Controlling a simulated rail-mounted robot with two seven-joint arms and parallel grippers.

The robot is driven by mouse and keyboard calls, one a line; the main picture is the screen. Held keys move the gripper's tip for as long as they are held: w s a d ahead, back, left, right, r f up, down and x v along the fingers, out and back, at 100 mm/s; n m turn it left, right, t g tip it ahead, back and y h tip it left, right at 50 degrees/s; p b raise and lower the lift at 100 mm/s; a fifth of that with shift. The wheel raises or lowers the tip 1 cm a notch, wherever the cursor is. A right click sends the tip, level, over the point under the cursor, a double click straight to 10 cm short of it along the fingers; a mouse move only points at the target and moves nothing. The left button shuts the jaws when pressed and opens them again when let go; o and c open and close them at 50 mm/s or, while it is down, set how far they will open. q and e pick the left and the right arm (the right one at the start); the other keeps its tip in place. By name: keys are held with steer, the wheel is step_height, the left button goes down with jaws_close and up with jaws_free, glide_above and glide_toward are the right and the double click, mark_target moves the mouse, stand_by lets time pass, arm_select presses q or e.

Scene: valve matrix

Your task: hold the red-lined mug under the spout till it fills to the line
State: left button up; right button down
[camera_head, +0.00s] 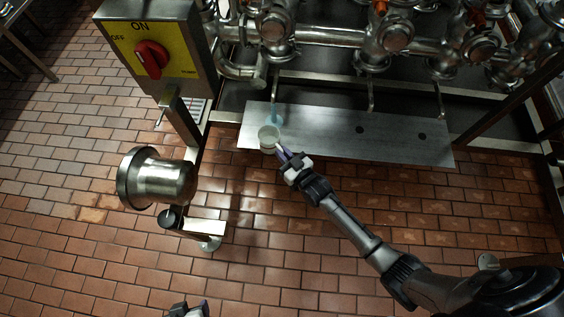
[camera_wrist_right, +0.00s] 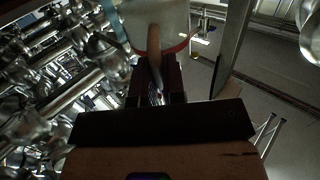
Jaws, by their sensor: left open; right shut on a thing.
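The pale mug (camera_head: 268,145) is held over the near left end of the metal drip plate. In the right wrist view the mug (camera_wrist_right: 163,18) is whitish, with a red line (camera_wrist_right: 182,47) around its lower part. My right gripper (camera_head: 284,154) is shut on the mug's handle (camera_wrist_right: 154,55). A spout (camera_head: 276,84) hangs just beyond the mug, and pale blue liquid (camera_head: 275,117) shows below it, close to the mug's far rim. Whether it falls inside the mug, and the level inside, I cannot tell. My left gripper (camera_head: 190,309) is open and mostly cut off at the bottom edge.
The drip plate (camera_head: 320,135) has dark holes, with more spouts above it at right. Steel pipes and valves (camera_head: 394,38) fill the back. A yellow switch box with a red knob (camera_head: 151,59) stands at left. The tiled floor is open.

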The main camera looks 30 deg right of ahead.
steer(key=w+d+b, duration=0.1)
steer(key=w, duration=0.2)
steer(key=w+d+b, duration=0.1)
steer(key=shift+w+d+b, duration=0.15)
steer(key=shift+d+b, duration=0.15)
steer(key=shift+d, duration=0.05)
steer(key=shift+w+d+f+b, duration=0.1)
steer(key=shift+w+d+b, duration=0.25)
steer(key=shift+w, duration=0.3)
steer(key=shift+w+d+f+b, duration=0.1)
steer(key=shift+w+d+b, duration=0.1)
steer(key=shift+w+d, duration=0.35)
steer(key=shift+w+d+b, duration=0.3)
steer(key=shift+w+d, duration=0.05)
steer(key=shift+w, duration=0.3)
steer(key=shift+w+d+b, duration=0.25)
steer(key=shift+w+d, duration=0.05)
steer(key=shift+w, duration=0.35)
stand_by(4.8)
